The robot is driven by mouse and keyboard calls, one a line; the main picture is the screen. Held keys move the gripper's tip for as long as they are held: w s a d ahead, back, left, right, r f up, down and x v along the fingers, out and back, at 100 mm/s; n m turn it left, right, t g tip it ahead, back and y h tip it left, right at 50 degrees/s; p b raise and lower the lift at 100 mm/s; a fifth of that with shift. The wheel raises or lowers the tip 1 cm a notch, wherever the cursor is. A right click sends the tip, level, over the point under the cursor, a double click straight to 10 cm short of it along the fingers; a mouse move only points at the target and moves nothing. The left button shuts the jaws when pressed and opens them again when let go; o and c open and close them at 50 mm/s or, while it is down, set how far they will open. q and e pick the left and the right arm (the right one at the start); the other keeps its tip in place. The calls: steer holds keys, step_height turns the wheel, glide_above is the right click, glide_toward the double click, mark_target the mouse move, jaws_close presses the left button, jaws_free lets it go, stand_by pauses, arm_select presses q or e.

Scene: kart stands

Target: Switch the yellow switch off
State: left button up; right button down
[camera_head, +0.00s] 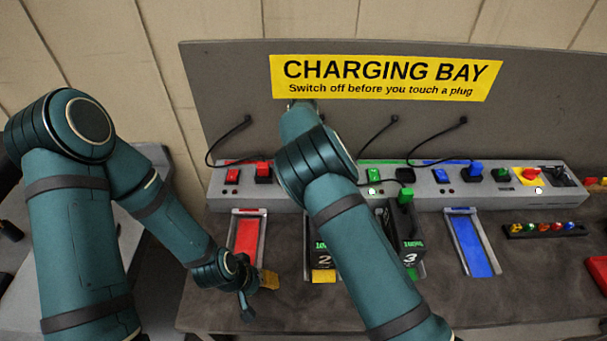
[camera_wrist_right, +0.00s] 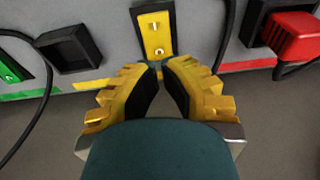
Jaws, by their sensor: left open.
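The yellow switch (camera_wrist_right: 154,34) is on the grey panel straight ahead of my right gripper (camera_wrist_right: 161,68) in the right wrist view. In the head view my right arm hides it. I cannot tell which way it is set. The right gripper's yellow-padded fingers are drawn together at the tips, just below the switch, with nothing seen between them; contact cannot be made out. My left gripper (camera_head: 258,294) is open and empty in front of the red bay at the bench's left front.
The charging strip (camera_head: 447,201) has red, green (camera_head: 373,173) and blue switches, plugs and cables. A black socket (camera_wrist_right: 70,47) and a red plug (camera_wrist_right: 296,36) flank the yellow switch. Black units marked 2 (camera_head: 323,258) and 3 (camera_head: 409,240) stand in front. The blue bay (camera_head: 472,244) is empty.

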arm_select(q)
steer(key=shift+f+b, duration=0.7)
steer(key=shift+f, duration=0.05)
arm_select(e)
steer(key=shift+f, duration=1.15)
stand_by(0.4)
